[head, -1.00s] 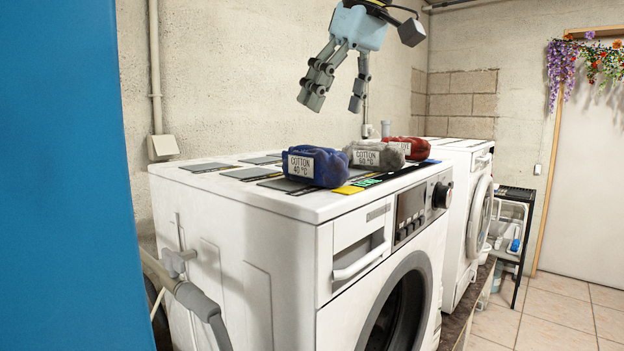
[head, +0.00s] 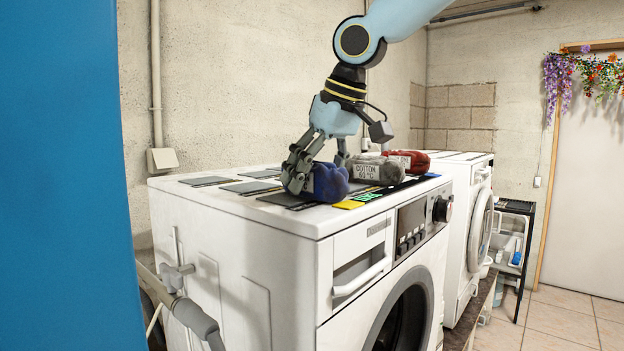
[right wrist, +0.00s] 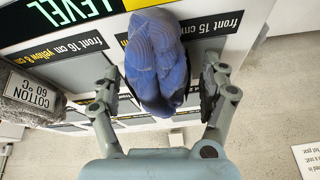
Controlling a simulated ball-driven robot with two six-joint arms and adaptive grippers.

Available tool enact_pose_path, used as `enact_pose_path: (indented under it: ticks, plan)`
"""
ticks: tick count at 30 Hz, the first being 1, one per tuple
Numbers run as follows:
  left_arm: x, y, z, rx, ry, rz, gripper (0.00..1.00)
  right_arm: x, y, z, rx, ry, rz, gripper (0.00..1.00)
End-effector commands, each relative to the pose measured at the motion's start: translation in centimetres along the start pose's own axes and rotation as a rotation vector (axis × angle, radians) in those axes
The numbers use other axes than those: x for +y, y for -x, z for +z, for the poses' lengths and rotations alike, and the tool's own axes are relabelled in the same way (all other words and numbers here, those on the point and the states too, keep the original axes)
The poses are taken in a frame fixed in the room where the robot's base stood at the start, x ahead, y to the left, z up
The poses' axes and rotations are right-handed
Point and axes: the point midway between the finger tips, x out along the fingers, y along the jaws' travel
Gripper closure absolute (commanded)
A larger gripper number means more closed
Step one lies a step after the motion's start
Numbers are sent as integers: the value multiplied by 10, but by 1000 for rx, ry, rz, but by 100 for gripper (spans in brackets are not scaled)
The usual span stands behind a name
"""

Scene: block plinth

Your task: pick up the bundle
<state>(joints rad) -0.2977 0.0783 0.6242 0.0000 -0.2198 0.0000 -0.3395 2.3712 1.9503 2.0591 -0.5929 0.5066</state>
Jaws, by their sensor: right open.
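The blue bundle (head: 328,184) lies on top of the front washing machine (head: 250,240), near its front edge. My right gripper (head: 317,172) is down over it from above, one finger on each side. In the right wrist view the blue bundle (right wrist: 157,60) sits between the two open fingers (right wrist: 158,90), with a gap showing on at least the right side. The grey bundle (head: 378,170), labelled COTTON 60 °C, lies just right of it. The red bundle (head: 410,160) is behind the grey one. The blue bundle's label is not visible. My left gripper is not in view.
Flat printed strips lie on the machine top, with a yellow patch (head: 348,204) and a green LEVEL label (head: 367,196) near the front. Dark flat plates (head: 250,187) lie to the left. A second white machine (head: 466,235) stands behind, to the right.

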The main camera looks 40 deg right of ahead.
Motion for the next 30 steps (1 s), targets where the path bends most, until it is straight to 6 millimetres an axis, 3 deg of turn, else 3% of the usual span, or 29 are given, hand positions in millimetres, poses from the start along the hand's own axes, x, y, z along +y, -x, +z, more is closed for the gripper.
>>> enact_pose_path:
  ticks: [3, 17, 30]
  plan:
    - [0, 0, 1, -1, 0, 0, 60, 0, 0, 0, 0, 0, 0, 24]
    - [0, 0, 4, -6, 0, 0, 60, 0, 0, 0, 0, 1, 0, 84]
    - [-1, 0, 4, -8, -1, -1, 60, 0, 11, -5, 2, 1, 2, 86]
